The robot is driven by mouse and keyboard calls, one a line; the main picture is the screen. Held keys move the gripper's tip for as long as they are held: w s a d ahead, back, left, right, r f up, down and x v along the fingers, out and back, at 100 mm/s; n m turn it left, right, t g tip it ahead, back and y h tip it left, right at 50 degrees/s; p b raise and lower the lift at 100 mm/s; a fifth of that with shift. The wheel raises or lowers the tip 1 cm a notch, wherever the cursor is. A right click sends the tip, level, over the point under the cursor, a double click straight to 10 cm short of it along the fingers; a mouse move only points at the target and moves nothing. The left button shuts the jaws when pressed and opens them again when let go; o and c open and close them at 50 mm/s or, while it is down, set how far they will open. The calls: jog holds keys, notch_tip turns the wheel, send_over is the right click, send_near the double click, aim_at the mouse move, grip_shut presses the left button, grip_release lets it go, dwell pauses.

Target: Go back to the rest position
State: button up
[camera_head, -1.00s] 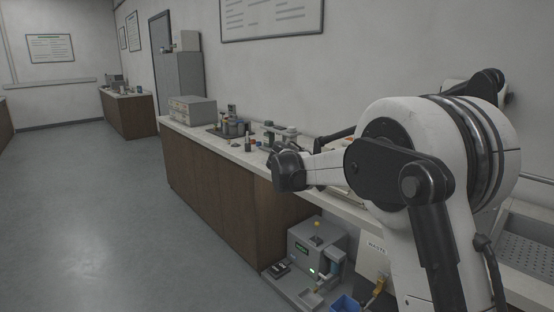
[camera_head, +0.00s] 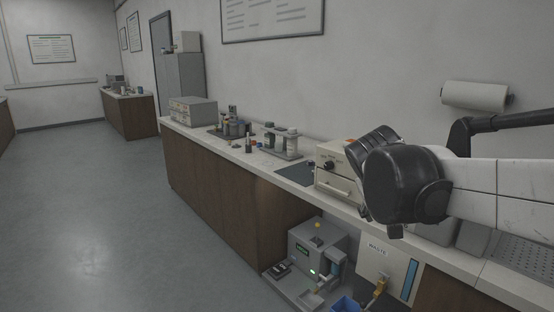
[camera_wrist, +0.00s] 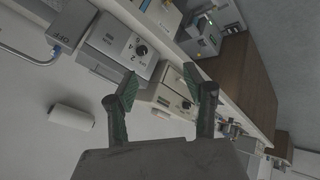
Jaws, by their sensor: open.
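My gripper shows in the wrist view (camera_wrist: 160,92), with its two green-padded fingers spread apart and nothing between them. It hangs in the air, and the wrist view is tilted. In the head view, the black end of my arm (camera_head: 405,183) is at the right, in front of the bench, and my gripper's fingers are hidden there. Behind it, partly covered, is a beige box with a knob (camera_head: 330,168) on the bench. A mounting press cannot be named with certainty.
The bench (camera_head: 225,146) carries a rack with cylinders (camera_head: 283,143), bottles and a drawer box (camera_head: 193,110). A grey machine with a green display (camera_head: 313,252) stands low in front, near a WASTE panel (camera_head: 377,258). A paper roll (camera_head: 474,96) is on the wall. The floor at left is clear.

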jog(key=s+a+f+y, duration=0.1)
jog(key=s+f, duration=0.2)
jog(key=s, duration=0.4)
jog(key=s+a+f+m+y, duration=0.1)
jog(key=s+f+y, duration=0.1)
jog(key=s, duration=0.5)
jog(key=s+a+f+y, duration=0.1)
jog(key=s+a+f, duration=0.1)
jog(key=s+f, duration=0.2)
jog(key=s, duration=0.3)
jog(key=shift+s+f+m+y, duration=0.2)
jog(key=shift+s+m+y, duration=0.1)
jog(key=shift+c, duration=0.5)
